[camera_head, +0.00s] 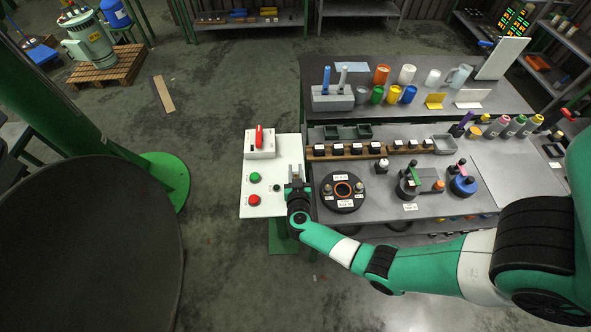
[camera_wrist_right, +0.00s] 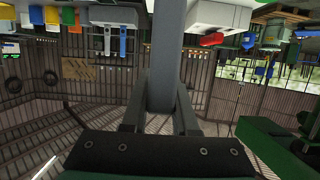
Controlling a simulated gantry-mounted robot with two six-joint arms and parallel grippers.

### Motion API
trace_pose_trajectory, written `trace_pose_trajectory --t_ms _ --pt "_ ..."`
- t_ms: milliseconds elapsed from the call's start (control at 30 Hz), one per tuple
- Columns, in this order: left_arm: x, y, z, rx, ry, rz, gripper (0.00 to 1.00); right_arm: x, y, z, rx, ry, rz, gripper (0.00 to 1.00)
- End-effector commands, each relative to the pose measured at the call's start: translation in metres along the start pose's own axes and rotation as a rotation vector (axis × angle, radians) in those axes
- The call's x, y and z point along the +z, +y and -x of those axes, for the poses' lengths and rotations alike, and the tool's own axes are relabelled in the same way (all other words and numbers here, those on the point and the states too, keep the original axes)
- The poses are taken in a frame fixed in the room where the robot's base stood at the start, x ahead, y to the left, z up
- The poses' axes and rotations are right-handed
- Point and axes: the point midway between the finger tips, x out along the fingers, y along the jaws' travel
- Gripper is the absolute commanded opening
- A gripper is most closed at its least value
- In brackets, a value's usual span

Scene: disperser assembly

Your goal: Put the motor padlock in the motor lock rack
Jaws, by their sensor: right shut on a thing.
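My right gripper (camera_head: 296,176) is over the right side of the white control panel (camera_head: 267,205). It is shut on a grey piece, which shows as a long grey bar (camera_wrist_right: 166,70) between the fingers in the right wrist view. I cannot tell for certain that this is the motor padlock. My left gripper is not in view.
The panel has a green button (camera_head: 255,177), a red button (camera_head: 254,199) and a switch box with a red lever (camera_head: 259,136). A round black fixture (camera_head: 343,191) is right of my gripper. Mugs and a wooden rail (camera_head: 345,151) stand farther back. Floor left of the panel is clear.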

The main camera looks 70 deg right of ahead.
Motion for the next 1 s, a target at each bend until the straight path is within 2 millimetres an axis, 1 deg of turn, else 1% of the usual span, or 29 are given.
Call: trace_pose_trajectory --t_ms 167,1000 --pt "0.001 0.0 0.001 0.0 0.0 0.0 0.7 0.0 0.0 0.0 0.0 0.001 -0.001 0.0" --pt "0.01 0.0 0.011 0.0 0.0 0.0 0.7 0.02 0.0 -0.007 -0.001 0.001 -0.002 0.0"
